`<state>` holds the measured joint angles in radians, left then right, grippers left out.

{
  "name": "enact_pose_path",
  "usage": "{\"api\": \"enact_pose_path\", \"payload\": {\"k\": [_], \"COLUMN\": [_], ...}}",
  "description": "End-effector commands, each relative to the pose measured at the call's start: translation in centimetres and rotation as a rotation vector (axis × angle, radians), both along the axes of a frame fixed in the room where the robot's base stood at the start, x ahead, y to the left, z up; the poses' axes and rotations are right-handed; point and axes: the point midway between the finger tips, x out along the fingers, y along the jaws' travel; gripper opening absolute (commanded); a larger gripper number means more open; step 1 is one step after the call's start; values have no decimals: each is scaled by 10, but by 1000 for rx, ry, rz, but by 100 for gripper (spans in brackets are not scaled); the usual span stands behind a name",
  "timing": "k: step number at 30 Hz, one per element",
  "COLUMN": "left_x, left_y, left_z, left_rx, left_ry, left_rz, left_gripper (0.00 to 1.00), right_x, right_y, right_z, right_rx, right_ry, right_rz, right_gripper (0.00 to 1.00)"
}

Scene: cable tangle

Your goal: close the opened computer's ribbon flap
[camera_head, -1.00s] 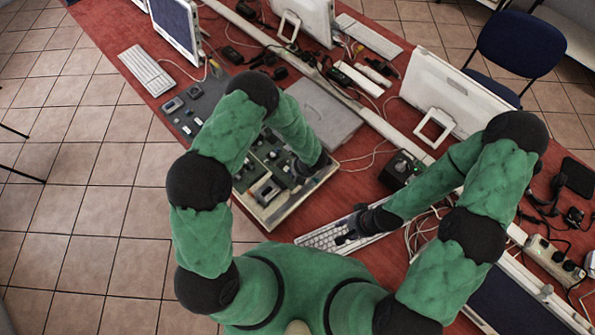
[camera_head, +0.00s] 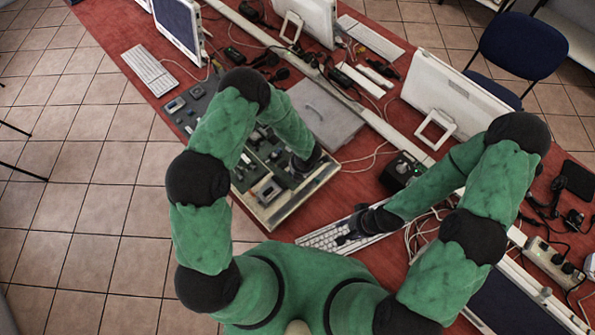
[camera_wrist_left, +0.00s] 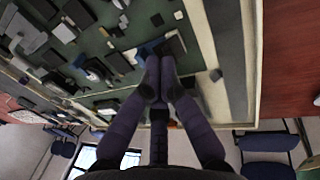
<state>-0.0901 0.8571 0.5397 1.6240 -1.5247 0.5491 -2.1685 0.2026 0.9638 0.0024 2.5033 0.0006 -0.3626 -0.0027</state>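The opened computer (camera_head: 267,224), a shallow pale-rimmed case with green boards and grey parts inside, lies on the red table. My left gripper (camera_head: 304,166) is low over its right part. In the left wrist view the two fingertips of the left gripper (camera_wrist_left: 159,72) are together, beside a small blue strip (camera_wrist_left: 149,48) and a dark block on the green board. I cannot pick out the ribbon flap for sure; the fingers hide part of that spot. My right gripper (camera_head: 352,229) is over the white keyboard (camera_head: 318,240), too small and dark to read.
A grey closed case (camera_head: 322,112) lies just behind the opened computer. A black box (camera_head: 401,170) and loose white cables are to the right. A white monitor (camera_head: 450,92) stands behind them.

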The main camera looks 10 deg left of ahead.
Motion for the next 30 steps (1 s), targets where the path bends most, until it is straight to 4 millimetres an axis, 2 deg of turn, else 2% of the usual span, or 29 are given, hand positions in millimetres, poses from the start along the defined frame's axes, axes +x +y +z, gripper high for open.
{"api": "enact_pose_path", "payload": {"k": [30], "left_x": [6], "left_y": [8], "left_z": [-4], "left_rx": [-1], "left_ry": [1], "left_rz": [0], "left_gripper": [0], "right_x": [0], "right_y": [0], "right_z": [-1], "right_rx": [0], "right_ry": [0], "right_rz": [0], "right_gripper": [40]}}
